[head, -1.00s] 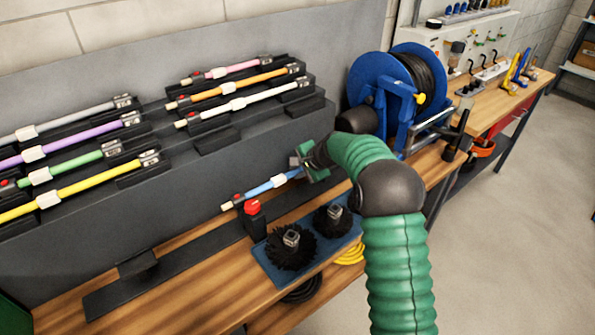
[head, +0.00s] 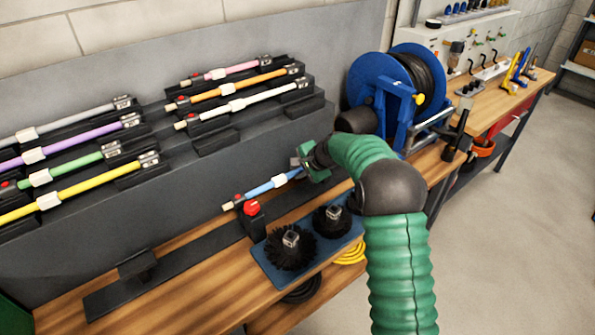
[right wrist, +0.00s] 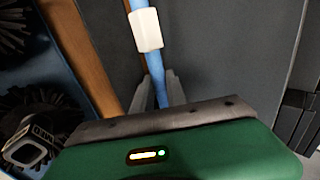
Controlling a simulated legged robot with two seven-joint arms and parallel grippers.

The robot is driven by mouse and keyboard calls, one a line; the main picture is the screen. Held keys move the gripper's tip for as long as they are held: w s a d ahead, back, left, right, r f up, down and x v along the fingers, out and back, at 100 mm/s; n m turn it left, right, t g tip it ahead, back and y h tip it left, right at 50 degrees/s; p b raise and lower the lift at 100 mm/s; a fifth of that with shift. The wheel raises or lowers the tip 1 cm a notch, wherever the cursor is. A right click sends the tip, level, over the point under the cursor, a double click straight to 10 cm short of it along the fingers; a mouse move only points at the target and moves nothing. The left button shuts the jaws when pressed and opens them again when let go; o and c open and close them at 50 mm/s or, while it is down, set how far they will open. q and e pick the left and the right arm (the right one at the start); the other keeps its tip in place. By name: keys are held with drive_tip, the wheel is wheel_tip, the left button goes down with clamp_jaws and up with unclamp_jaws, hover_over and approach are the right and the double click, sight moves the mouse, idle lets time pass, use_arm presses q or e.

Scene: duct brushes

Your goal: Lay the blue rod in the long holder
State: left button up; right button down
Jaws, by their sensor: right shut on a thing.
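The blue rod (head: 259,190) has a white collar and a pale tip at its left end. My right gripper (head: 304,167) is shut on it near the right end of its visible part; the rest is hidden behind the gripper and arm. In the right wrist view the blue rod (right wrist: 157,80) runs up from between the fingers (right wrist: 156,95), with its white collar beyond them. The long holder (head: 180,262) is a dark flat bar on the bench with a raised block near its left end. The rod is over its right part; I cannot tell whether they touch. My left gripper is out of view.
A red knob (head: 251,208) stands just below the rod. A blue tray (head: 268,270) with two black brushes lies in front. Several coloured rods rest on the stepped rack (head: 190,195) behind. A blue hose reel (head: 398,85) stands to the right.

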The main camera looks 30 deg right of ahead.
drive_tip(key=shift+a+r, duration=0.1)
idle(0.3)
drive_tip(key=shift+f+b, duration=0.7)
drive_tip(key=shift+f, duration=0.4)
drive_tip(key=c, duration=1.3)
unclamp_jaws()
drive_tip(key=shift+o, duration=0.2)
